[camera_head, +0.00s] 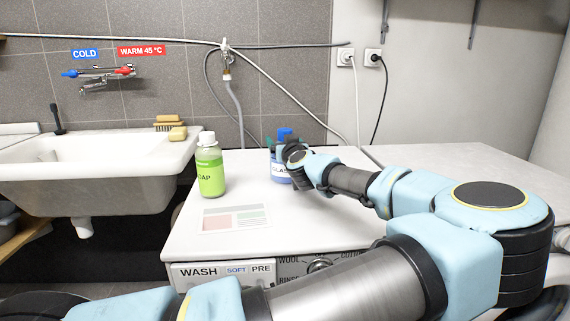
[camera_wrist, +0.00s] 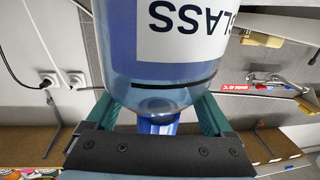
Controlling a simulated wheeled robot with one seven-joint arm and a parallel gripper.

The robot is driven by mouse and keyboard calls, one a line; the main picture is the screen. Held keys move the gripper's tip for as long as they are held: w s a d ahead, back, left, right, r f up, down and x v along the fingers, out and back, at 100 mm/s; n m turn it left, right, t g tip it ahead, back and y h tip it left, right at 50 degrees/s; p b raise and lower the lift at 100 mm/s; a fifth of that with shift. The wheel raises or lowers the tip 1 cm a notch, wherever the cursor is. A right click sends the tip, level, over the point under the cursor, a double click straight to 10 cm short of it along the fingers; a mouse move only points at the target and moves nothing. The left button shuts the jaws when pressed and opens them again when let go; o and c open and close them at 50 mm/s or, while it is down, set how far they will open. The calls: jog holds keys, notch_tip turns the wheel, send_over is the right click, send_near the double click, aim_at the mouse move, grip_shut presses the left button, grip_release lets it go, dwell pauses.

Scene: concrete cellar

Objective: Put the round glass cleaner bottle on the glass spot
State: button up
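In the wrist view the clear blue bottle (camera_wrist: 158,85) fills the upper middle, upside down in the picture. The teal fingers of my gripper (camera_wrist: 158,112) lie on either side of it near the shoulder and cap; whether they press on it is unclear. A printed sheet (camera_head: 235,217) with pink, grey and green patches lies at the front left of the top; its lettering is unreadable.
A green soap bottle (camera_head: 210,168) stands to the left of the glass cleaner. A white sink (camera_head: 95,170) with a sponge and brush is farther left. A hose and cables hang on the wall behind. The top between the bottles and sheet is clear.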

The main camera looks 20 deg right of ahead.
grip_shut()
dwell(0.5)
jog(key=shift+r, duration=0.1)
